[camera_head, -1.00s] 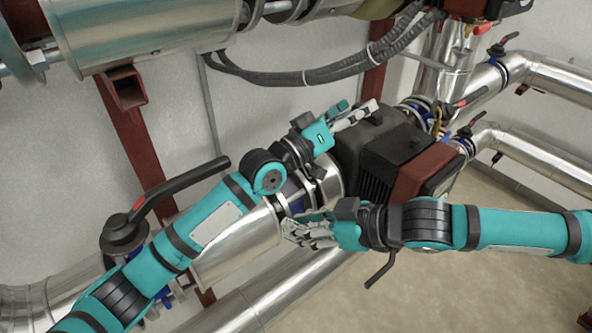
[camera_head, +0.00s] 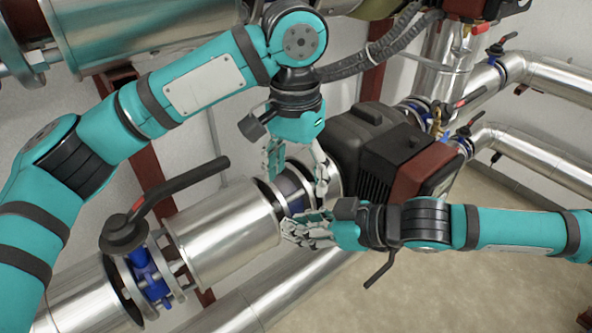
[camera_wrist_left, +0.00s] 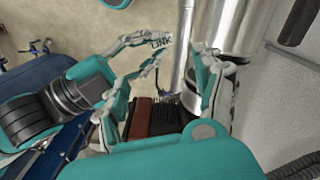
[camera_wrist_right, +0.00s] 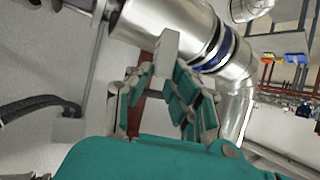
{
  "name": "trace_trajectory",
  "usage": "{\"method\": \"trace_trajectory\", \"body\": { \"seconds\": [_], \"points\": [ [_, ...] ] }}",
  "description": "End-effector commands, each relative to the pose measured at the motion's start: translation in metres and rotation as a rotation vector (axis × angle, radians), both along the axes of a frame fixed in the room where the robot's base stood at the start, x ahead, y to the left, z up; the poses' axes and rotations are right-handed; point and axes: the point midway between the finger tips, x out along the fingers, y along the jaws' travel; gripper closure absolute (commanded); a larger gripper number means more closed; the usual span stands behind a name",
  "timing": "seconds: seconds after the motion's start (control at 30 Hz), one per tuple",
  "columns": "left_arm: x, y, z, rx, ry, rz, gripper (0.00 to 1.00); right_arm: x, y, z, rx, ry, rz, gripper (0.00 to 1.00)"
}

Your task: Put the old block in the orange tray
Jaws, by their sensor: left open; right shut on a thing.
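My right gripper (camera_head: 300,230) points left in front of the wide metal pipe in the head view. In the right wrist view its fingers (camera_wrist_right: 160,85) are shut on a small grey block (camera_wrist_right: 167,46). I cannot tell whether this is the old block. My left gripper (camera_head: 296,182) points down above the right one, fingers spread and empty. In the left wrist view the left fingers (camera_wrist_left: 180,75) are apart, with the right hand close beside them on the left.
A black and dark red unit (camera_head: 395,155) sits right of both hands. A wide metal pipe (camera_head: 215,240) with a black-handled valve (camera_head: 125,232) runs behind them. Black hoses (camera_head: 375,55) hang above. Floor (camera_head: 465,290) shows at lower right.

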Motion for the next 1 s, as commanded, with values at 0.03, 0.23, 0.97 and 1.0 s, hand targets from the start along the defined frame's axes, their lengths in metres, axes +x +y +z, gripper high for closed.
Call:
{"method": "trace_trajectory", "body": {
  "seconds": [0.03,0.23,0.97,1.0],
  "points": [
    [-0.001,0.003,-0.001,0.014,0.002,-0.001,0.31,0.000,0.000,0.000,0.000,0.000,0.000,1.00],
    [-0.002,0.004,-0.026,0.020,0.007,-0.001,0.31,0.000,0.000,0.000,0.000,0.000,0.000,1.00],
    [-0.002,0.003,-0.119,0.016,0.004,-0.001,0.31,0.000,0.000,0.000,0.000,0.000,0.000,1.00],
    [-0.002,0.003,-0.119,0.016,0.004,-0.001,0.31,0.000,0.000,0.000,0.000,0.000,0.000,1.00]
  ]
}}
